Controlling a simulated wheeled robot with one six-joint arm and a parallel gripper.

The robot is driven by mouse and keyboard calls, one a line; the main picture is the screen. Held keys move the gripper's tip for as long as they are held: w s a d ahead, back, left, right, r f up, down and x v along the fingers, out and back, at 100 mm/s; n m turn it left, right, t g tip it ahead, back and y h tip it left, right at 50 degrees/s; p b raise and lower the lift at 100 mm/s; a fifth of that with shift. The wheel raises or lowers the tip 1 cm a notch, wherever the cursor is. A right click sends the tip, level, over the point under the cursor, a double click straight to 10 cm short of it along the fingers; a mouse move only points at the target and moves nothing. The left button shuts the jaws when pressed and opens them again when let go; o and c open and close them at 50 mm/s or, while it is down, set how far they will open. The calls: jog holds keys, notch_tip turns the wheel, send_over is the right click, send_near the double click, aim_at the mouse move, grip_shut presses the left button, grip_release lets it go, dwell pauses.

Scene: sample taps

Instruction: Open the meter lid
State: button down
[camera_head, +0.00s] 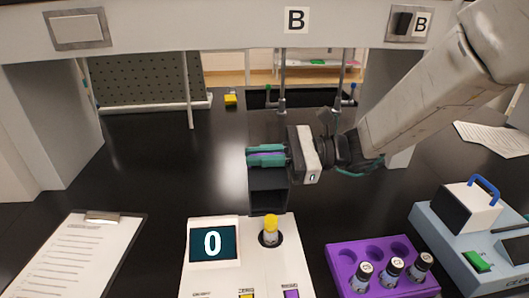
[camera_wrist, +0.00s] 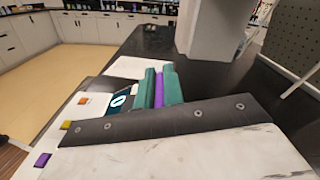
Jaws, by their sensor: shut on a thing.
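The white meter (camera_head: 212,275) stands at the front middle, its display (camera_head: 213,243) reading 0; the display also shows in the wrist view (camera_wrist: 119,100). Its dark lid (camera_head: 268,192) stands raised at the meter's back edge. The round well is uncovered, with a yellow-capped vial (camera_head: 270,229) upright in it. My gripper (camera_head: 266,156) is at the top of the raised lid, its teal fingers shut on a purple strip, seemingly the lid's handle (camera_wrist: 159,92). My gripper hides part of the lid; the hinge is not clear.
A purple rack (camera_head: 341,256) with several dark-capped vials stands right of the meter. A light blue device (camera_head: 450,245) with a blue handle is farther right. A clipboard (camera_head: 82,250) lies left. Upright rods (camera_head: 283,85) stand behind my gripper, and an overhead beam crosses above.

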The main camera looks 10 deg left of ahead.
jog(key=c, duration=1.5)
grip_release()
jog(key=shift+v, duration=3.85)
jog(key=shift+d, duration=0.15)
jog(key=shift+v, duration=4.4)
jog(key=shift+f, duration=0.1)
